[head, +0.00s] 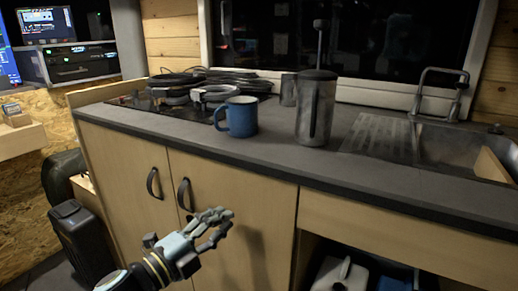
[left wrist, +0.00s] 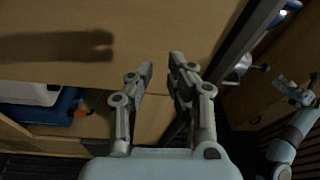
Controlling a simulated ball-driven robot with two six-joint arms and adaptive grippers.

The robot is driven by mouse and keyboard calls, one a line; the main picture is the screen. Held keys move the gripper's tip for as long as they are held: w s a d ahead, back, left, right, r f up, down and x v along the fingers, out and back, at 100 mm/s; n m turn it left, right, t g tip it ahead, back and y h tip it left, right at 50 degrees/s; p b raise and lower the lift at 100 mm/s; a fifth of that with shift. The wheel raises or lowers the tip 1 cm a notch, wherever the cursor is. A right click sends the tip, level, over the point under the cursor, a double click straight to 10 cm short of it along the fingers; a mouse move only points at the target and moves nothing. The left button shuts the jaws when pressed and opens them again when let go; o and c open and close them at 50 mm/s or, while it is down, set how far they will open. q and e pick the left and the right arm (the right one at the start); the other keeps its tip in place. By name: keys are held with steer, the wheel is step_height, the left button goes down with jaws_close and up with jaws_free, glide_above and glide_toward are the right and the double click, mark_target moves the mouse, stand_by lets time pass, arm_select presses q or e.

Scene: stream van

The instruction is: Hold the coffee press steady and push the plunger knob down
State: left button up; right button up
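The coffee press (head: 318,108) is a grey cylinder standing upright on the dark counter, with a dark lid and a dark handle facing me. Its plunger knob (head: 321,24) sits at the top of a thin rod raised high above the lid. My left gripper (head: 226,222) is in front of the cabinet doors, below the counter edge and left of the press, touching nothing. In the left wrist view its fingers (left wrist: 162,66) are apart with nothing between them. My right gripper (left wrist: 300,90) shows small at the right of that view; its opening is unclear. The press is not in that view.
A blue mug (head: 241,118) stands left of the press, and a small grey cup (head: 288,90) is behind it. Coiled black cables (head: 185,84) lie at the back left. A sink (head: 455,146) with a tap (head: 440,80) is at the right. The counter's front edge (head: 240,160) lies above my left gripper.

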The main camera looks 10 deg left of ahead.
mark_target(312, 135)
arm_select(q)
steer(key=d+r+m+g+h, duration=0.1)
steer(key=d+r+m+h, duration=0.1)
steer(key=r+m, duration=0.3)
steer(key=d+r+m+g+h, duration=0.2)
steer(key=r+m, duration=0.3)
steer(key=w+d+r+m+g+h, duration=0.1)
steer(key=d+r+m+h, duration=0.1)
steer(key=r+m, duration=0.3)
steer(key=shift+d+r+h, duration=0.35)
steer(key=shift+d+h, duration=0.05)
steer(key=shift+h, duration=0.1)
steer(key=w+d+r+m+g, duration=0.1)
steer(key=w+d+m, duration=0.1)
steer(key=d+m, duration=0.1)
steer(key=w+d+r+m+g, duration=0.1)
steer(key=w+d+m, duration=0.2)
steer(key=m, duration=0.1)
steer(key=w+d+r+m+g+y, duration=0.1)
steer(key=w+d+m, duration=0.1)
steer(key=d+m, duration=0.1)
steer(key=shift+w+d+r+m, duration=0.3)
steer(key=shift+w+d+r, duration=0.1)
steer(key=shift+d, duration=0.1)
jaws_close()
